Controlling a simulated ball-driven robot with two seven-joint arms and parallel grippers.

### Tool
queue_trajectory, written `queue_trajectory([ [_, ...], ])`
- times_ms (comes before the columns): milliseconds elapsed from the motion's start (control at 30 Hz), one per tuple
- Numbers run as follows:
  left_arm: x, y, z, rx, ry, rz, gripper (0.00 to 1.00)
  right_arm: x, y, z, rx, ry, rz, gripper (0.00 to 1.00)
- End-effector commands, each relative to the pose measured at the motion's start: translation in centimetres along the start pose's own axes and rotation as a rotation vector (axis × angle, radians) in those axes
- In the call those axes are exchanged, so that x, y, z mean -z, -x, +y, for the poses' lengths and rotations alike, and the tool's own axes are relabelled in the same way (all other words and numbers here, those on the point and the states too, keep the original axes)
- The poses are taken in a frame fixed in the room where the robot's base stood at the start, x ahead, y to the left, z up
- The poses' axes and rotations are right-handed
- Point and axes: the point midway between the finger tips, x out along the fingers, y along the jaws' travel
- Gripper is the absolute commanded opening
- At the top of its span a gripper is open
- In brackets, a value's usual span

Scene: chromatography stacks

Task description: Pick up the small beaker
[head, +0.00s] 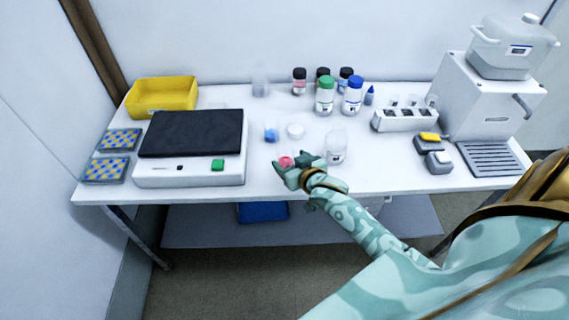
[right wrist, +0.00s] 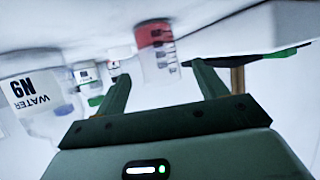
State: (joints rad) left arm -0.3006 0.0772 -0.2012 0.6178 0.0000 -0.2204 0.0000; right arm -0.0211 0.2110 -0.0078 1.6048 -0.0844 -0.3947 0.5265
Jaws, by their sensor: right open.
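The small beaker (head: 286,162) is clear with red contents and stands near the front edge of the table (head: 262,185). In the right wrist view the beaker (right wrist: 157,55) shows dark graduation marks and sits just past my fingertips, between their lines. My right gripper (head: 291,164) is open at the beaker, one finger on either side of it in the head view. The open fingers (right wrist: 158,76) also show in the right wrist view, with nothing clamped. Part of the beaker is hidden by the gripper in the head view. My left gripper is out of view.
A water bottle (head: 336,148) stands close right of the gripper. A container with blue contents (head: 271,134) and a white dish (head: 295,130) are behind. A black-topped device (head: 190,133) is left. Several bottles (head: 325,97) stand at the back.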

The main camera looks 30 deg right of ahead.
Motion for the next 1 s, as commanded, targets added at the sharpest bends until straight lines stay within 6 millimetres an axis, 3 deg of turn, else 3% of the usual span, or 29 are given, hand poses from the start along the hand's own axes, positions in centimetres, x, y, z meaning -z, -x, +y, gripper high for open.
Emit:
queue_trajectory([
  [400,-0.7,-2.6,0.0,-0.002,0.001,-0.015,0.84,-0.2,-5.3,-0.1,0.000,0.001,-0.002,0.71],
  [667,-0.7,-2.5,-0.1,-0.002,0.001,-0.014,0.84,0.1,-5.6,-0.1,0.001,0.000,0.000,0.71],
  [867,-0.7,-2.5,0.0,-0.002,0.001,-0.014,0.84,0.1,-5.6,-0.1,0.001,0.000,0.000,0.22],
  [1000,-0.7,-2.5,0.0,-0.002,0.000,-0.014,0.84,0.1,-5.6,-0.1,0.001,0.000,0.000,0.22],
])
